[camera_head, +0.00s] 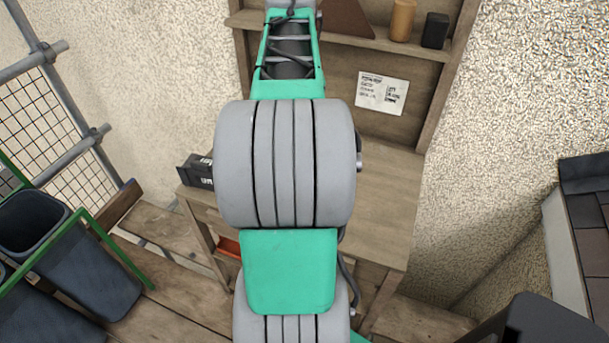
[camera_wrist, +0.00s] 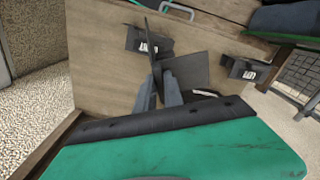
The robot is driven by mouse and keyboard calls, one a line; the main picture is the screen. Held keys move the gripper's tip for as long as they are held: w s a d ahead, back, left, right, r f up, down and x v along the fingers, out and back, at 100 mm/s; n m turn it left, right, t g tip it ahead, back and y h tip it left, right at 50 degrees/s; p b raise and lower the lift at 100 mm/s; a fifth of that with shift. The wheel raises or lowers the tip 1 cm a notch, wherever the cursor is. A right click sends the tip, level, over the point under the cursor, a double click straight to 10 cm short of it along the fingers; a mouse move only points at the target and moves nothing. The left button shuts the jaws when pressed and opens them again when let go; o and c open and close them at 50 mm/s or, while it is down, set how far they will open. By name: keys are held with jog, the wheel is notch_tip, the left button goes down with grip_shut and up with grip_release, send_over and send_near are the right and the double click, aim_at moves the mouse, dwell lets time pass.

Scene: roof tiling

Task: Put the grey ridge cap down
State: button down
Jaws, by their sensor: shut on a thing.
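The grey ridge cap (camera_wrist: 187,73) is a dark grey angled piece in the wrist view, with one broad face and one thin face seen nearly edge-on. My gripper (camera_wrist: 158,82) is shut on it, with the cap between the fingertips. The cap is over the wooden workbench (camera_wrist: 100,85); I cannot tell whether it touches the top. In the head view my arm hides the gripper and the cap, and the workbench (camera_head: 385,190) shows beside the arm.
A labelled block (camera_head: 197,171) shows at the bench's left edge. Shelves (camera_head: 345,30) rise behind. Bench right of my arm is clear.

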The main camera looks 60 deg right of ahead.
jog(key=s+d+f+m, duration=0.2)
jog(key=s+m, duration=0.1)
jog(key=s, duration=1.3)
jog(key=s+d+f+m, duration=0.1)
jog(key=s+d+m, duration=0.15)
jog(key=s, duration=1.35)
jog(key=w+d+f+p, duration=0.4)
jog(key=w+d+f, duration=0.4)
jog(key=w+f, duration=0.3)
notch_tip(320, 180, down, 2)
jog(key=shift+w, duration=0.2)
jog(key=shift+f, duration=0.1)
jog(key=c, duration=1.9)
grip_release()
jog(key=shift+f, duration=0.1)
jog(key=o, duration=0.4)
jog(key=shift+o, duration=0.2)
